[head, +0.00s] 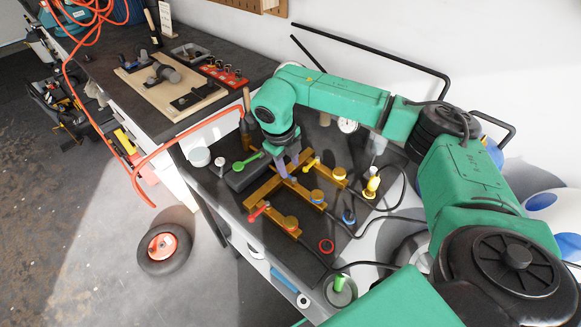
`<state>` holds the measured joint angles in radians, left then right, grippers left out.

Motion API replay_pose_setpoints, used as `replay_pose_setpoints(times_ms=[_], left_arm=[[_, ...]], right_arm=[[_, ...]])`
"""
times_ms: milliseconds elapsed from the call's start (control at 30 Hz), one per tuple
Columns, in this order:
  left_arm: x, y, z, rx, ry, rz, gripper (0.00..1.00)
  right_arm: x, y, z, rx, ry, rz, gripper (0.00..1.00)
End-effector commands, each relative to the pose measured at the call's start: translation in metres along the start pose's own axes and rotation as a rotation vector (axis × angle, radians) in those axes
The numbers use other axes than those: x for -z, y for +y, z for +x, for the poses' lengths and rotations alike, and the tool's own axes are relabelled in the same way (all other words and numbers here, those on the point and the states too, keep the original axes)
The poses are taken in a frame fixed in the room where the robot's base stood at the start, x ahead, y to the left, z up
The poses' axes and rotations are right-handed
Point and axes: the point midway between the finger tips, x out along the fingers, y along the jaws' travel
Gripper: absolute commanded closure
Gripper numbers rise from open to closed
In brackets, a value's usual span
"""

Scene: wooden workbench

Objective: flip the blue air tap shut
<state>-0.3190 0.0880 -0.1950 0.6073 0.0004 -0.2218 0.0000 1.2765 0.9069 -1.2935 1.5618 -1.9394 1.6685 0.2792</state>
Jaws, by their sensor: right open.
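The brass air manifold (265,190) lies on the dark bench mat, with branches carrying coloured tap levers. A green lever (248,160), a yellow lever (312,164) and a red lever (259,212) show. I cannot make out a blue lever clearly; my right gripper covers part of the manifold. My right gripper (289,168) points down over the manifold's back left part, between the green and yellow levers. Its greyish-lavender fingers are apart, and I see nothing held. Whether they touch a tap is unclear. My left gripper is out of view.
A small blue ring-like part (348,217), a red ring (326,246) and a yellow fitting (372,184) lie right of the manifold among black hoses. A grey round tin (199,157) stands at left. A wooden board (172,88) with tools lies further back.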

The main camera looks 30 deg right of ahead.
Motion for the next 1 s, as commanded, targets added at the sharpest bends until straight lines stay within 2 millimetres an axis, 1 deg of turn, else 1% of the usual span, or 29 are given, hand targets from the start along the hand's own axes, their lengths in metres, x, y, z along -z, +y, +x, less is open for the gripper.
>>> replay_pose_setpoints(times_ms=[33, 100, 200, 233, 333, 500, 567, 600, 633, 1000], left_arm=[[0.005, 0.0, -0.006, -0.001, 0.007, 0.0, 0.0], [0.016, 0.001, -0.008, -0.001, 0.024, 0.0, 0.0], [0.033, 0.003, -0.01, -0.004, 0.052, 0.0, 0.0], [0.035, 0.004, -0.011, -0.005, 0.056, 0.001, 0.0], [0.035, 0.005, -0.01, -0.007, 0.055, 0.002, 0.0], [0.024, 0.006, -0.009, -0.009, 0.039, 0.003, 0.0], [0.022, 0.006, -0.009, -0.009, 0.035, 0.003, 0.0], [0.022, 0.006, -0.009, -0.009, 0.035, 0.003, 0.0], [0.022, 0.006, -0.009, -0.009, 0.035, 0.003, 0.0], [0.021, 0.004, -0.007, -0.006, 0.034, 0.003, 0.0]], right_arm=[[0.001, 0.0, 0.009, 0.0, 0.004, -0.001, 0.57], [0.0, 0.0, 0.023, -0.002, 0.002, -0.001, 0.57], [0.0, 0.0, 0.037, 0.0, 0.001, -0.001, 0.57], [0.0, 0.0, 0.04, 0.0, 0.0, -0.001, 0.57], [-0.001, 0.001, 0.043, 0.0, -0.002, -0.002, 0.57], [-0.001, 0.001, 0.043, 0.0, -0.002, -0.001, 0.57], [-0.001, 0.001, 0.043, 0.0, -0.002, -0.001, 0.8], [-0.001, 0.001, 0.043, 0.0, -0.002, -0.001, 0.95], [-0.001, 0.001, 0.043, 0.0, -0.002, -0.001, 1.0], [-0.001, 0.001, 0.043, 0.0, -0.007, -0.021, 1.0]])
